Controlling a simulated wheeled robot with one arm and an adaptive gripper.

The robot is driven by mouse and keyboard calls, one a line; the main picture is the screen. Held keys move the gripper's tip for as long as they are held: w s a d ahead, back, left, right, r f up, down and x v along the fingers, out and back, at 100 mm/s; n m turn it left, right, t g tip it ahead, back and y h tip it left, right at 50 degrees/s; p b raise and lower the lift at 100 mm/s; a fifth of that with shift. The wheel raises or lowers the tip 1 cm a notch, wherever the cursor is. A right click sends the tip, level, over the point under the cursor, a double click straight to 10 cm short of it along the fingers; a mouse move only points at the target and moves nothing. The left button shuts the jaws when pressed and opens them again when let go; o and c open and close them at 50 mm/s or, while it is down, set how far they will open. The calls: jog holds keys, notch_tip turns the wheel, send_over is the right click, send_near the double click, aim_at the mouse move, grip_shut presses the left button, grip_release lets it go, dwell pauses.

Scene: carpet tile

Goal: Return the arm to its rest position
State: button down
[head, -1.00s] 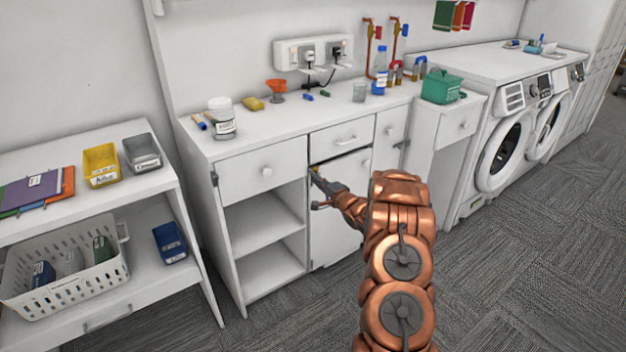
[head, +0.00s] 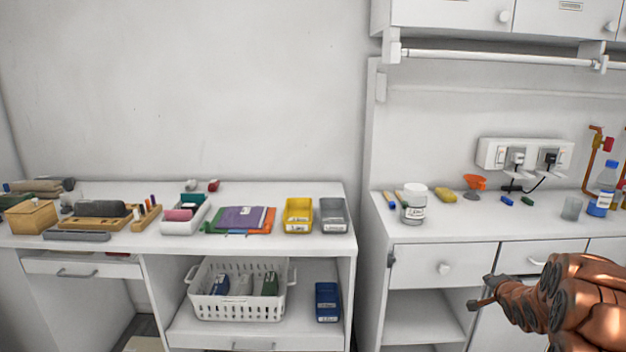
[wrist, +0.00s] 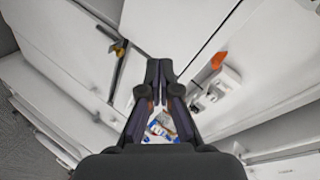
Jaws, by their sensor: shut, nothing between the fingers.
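My gripper (head: 482,292) is at the lower right of the head view, at the end of my copper-coloured arm. It is in front of the white counter unit (head: 445,262), near its drawer fronts and open lower shelf. In the wrist view my gripper (wrist: 159,66) points at white cabinet surfaces, its two dark fingers together and nothing between them. I cannot tell from the head view how far the fingers are from the drawer fronts.
A white jar (head: 413,205), a yellow sponge (head: 446,194) and an orange funnel (head: 475,182) stand on the counter. A white desk (head: 353,225) at left bears yellow (head: 299,215) and grey (head: 333,215) bins, with a white basket (head: 240,307) below.

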jog(key=s+a+r+n+g+p, duration=0.1)
jog(key=s+a+r+n+g, duration=0.25)
jog(key=s+a, duration=0.55)
jog(key=s+a+r+n+g+p, duration=0.15)
jog(key=s+a+r+g, duration=0.25)
jog(key=s+a, duration=0.45)
jog(key=s+a+r+n+g+y, duration=0.1)
jog(key=s+a, duration=0.4)
jog(key=s, duration=0.7)
jog(key=s+a+r+n+g+y, duration=0.1)
jog(key=s+a+n+g, duration=0.3)
jog(key=s, duration=0.8)
jog(key=s+a+r+n+g, duration=0.1)
jog(key=s+a+n, duration=0.3)
jog(key=s, duration=0.8)
jog(key=shift+s+a+r+g+y+p, duration=0.2)
jog(key=shift+a+g+y+p, duration=0.35)
jog(key=shift+a, duration=0.7)
